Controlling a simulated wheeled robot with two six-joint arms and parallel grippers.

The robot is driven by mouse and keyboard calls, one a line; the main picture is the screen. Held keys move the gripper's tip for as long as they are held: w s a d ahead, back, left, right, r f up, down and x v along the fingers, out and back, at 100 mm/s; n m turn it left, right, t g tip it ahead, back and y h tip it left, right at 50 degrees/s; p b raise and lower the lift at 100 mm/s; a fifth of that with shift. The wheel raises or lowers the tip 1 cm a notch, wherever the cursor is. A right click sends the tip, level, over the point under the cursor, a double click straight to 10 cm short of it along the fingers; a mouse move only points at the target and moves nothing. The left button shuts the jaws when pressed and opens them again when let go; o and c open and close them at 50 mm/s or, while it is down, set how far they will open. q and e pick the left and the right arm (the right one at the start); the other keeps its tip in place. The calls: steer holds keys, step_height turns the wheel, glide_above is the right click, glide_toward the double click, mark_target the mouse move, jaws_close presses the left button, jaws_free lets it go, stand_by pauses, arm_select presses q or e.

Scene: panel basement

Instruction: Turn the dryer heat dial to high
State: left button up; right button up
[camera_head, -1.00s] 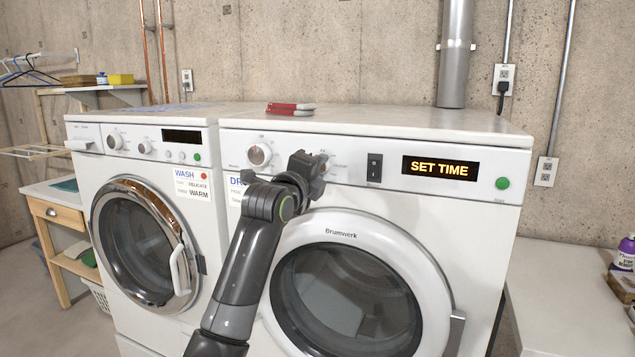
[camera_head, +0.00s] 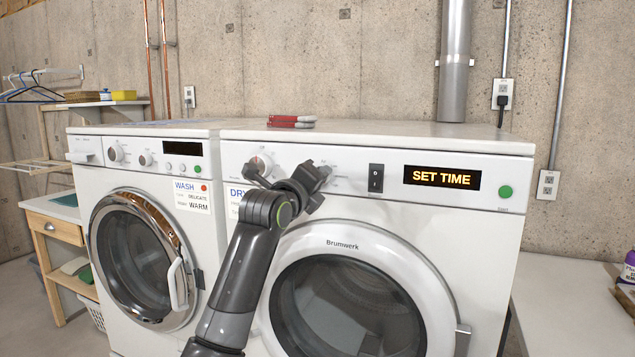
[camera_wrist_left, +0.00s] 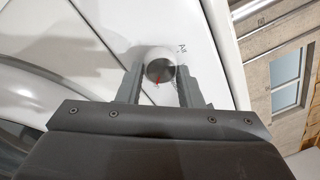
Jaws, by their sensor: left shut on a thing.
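The white dryer (camera_head: 480,260) fills the middle and right of the head view. Its left dial (camera_head: 264,161), round and pale with a red mark, sits on the control panel. The dryer's other dial area is mostly hidden behind my gripper. My right gripper is not in view.
A black switch (camera_head: 376,178), a display (camera_head: 441,177) reading SET TIME and a green button (camera_head: 505,192) sit right of the arm. The round dryer door (camera_head: 345,245) is shut below. The washer (camera_head: 130,170) stands at left. A red object (camera_head: 292,121) lies on top.

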arm_select(q)
steer(key=shift+r, duration=0.35)
steer(key=o, duration=0.7)
steer(key=shift+o, duration=1.4)
steer(key=shift+w+f, duration=0.1)
steer(key=shift+f, duration=0.15)
steer(key=b+v, duration=0.3)
steer(key=v, duration=1.4)
steer(key=shift+s+f, duration=0.2)
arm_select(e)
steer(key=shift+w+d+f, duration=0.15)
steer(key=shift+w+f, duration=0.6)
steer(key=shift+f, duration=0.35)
